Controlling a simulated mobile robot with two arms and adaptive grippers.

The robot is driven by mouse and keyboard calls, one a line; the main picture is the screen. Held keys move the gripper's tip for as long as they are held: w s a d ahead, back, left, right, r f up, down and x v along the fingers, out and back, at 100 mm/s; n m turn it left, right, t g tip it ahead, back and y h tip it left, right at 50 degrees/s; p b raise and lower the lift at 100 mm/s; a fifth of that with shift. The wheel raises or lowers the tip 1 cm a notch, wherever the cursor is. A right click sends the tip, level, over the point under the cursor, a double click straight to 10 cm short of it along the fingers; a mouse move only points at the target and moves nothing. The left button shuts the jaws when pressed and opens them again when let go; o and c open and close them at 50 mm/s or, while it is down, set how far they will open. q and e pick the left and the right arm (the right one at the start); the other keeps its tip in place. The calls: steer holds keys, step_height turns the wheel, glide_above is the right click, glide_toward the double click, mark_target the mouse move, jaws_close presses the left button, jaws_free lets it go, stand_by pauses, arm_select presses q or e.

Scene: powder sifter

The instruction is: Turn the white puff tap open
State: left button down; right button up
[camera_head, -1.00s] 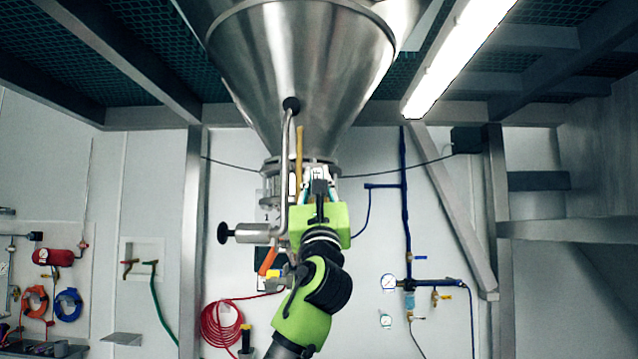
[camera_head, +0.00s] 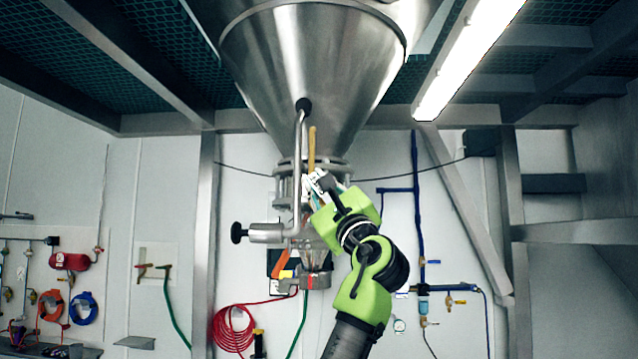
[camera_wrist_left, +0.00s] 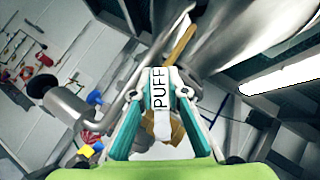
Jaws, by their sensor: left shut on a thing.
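The white puff tap (camera_wrist_left: 158,90) fills the middle of the left wrist view, with the word PUFF on its white face. In the head view it is a small white patch (camera_head: 311,182) below the steel cone, partly hidden by my gripper. My left gripper (camera_head: 322,187) reaches it from the lower right and is tilted. In the left wrist view the two fingers of my left gripper (camera_wrist_left: 164,82) sit either side of the tap, shut on it. My right gripper is in neither view.
The steel cone (camera_head: 312,70) hangs above the tap. A bent steel lever with a black knob (camera_head: 303,105) stands close to the left of my gripper. A tan handle (camera_head: 311,148) rises just above the tap. An orange handle (camera_head: 281,263) is below left.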

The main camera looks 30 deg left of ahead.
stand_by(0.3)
arm_select(q)
steer(key=c, duration=2)
jaws_free()
steer(key=shift+o, duration=0.2)
steer(key=shift+s+d+f, duration=0.1)
steer(key=v, duration=1.1)
steer(key=shift+s+d+f, duration=0.2)
steer(key=shift+d, duration=0.1)
